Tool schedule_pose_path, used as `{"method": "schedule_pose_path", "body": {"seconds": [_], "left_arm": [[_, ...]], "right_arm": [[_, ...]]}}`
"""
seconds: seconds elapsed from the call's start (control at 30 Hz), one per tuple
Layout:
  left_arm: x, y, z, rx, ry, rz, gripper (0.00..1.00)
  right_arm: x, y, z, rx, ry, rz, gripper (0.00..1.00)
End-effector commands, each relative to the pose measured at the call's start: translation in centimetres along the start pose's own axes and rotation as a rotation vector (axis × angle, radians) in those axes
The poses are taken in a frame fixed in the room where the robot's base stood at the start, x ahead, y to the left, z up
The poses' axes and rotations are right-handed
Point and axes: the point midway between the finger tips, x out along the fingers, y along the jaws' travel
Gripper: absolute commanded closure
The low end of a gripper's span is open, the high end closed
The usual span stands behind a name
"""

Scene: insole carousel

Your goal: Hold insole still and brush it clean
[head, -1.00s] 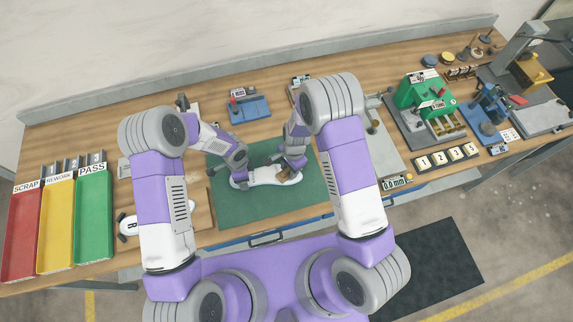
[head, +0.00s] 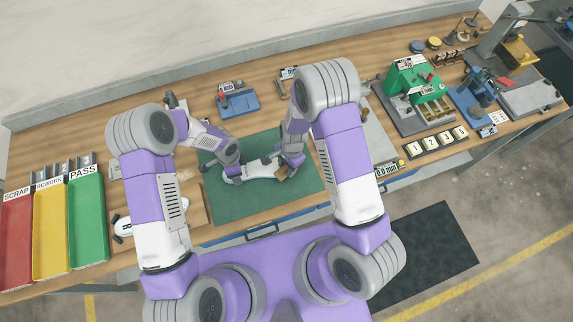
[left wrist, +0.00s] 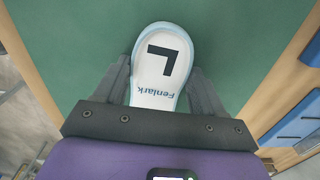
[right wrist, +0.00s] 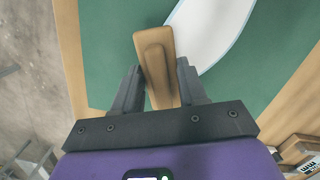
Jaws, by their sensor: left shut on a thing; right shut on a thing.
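The white insole (head: 262,171) with a pale blue edge lies on the green mat (head: 240,205). In the left wrist view the insole (left wrist: 160,52) shows a black L and the word Fenlark. My left gripper (left wrist: 158,78) is shut on its narrow, lettered end, one finger on each side. My right gripper (right wrist: 160,72) is shut on a tan wooden brush (right wrist: 155,50). In the right wrist view the insole (right wrist: 212,28) is beyond the brush, to the right. In the head view the brush is near the insole's right end. Bristles are hidden, so I cannot tell whether they touch.
Red, yellow and green trays (head: 88,222) labelled SCRAP, REWORK and PASS stand at the left. A blue fixture (head: 238,104) is behind the mat. A green machine (head: 415,88) and numbered blocks (head: 440,142) are at the right. The front of the mat is clear.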

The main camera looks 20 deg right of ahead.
Motion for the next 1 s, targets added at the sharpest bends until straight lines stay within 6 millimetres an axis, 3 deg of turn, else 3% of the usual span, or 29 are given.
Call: {"method": "schedule_pose_path", "body": {"seconds": [0.6,1.0], "left_arm": [[0.0,0.0,0.0,0.0,0.0,0.0,0.6],[0.0,0.0,0.0,0.0,0.0,0.0,0.6]], "right_arm": [[-6.1,-0.1,0.8,-0.002,0.001,-0.005,0.82],[-6.6,-0.1,0.8,0.0,0.0,-0.003,0.82]]}}
